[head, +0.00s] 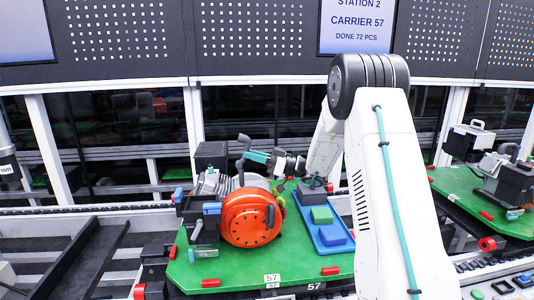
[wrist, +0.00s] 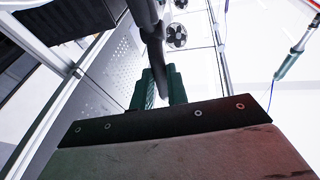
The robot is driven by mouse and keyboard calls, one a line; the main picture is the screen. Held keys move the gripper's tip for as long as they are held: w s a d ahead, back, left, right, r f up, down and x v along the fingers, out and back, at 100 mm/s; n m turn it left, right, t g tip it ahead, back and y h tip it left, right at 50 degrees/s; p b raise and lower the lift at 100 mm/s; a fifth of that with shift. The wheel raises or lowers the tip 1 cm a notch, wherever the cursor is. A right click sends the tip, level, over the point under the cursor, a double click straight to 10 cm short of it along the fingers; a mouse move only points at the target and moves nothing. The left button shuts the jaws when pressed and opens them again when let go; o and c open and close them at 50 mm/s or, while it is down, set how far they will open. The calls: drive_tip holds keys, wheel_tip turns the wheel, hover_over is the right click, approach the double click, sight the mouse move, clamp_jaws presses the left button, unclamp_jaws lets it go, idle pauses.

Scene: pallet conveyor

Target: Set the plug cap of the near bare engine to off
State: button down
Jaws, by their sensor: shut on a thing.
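The near engine (head: 207,184) stands on the green carrier plate (head: 240,280) marked 57, with grey fins, black parts and a round orange cover (head: 250,218) facing me. My gripper (head: 252,157) reaches in from the right above the engine, its teal fingers shut on the black plug cap (head: 241,165). In the wrist view the teal fingers (wrist: 160,88) close around the black cap and its lead (wrist: 153,35). The cap is above and beside the finned cylinder. The engine's plug tip is hidden, so I cannot tell whether the cap touches it.
A blue tray (head: 313,238) with green and blue blocks lies right of the engine, under my wrist. A second engine (head: 506,183) stands on another green carrier at the far right.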

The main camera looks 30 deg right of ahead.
drive_tip(key=shift+f, duration=0.1)
idle(0.3)
drive_tip(key=c, duration=1.4)
unclamp_jaws()
drive_tip(key=shift+w, duration=0.1)
drive_tip(key=shift+o, duration=0.2)
drive_tip(key=v, duration=0.8)
drive_tip(key=shift+a, duration=0.15)
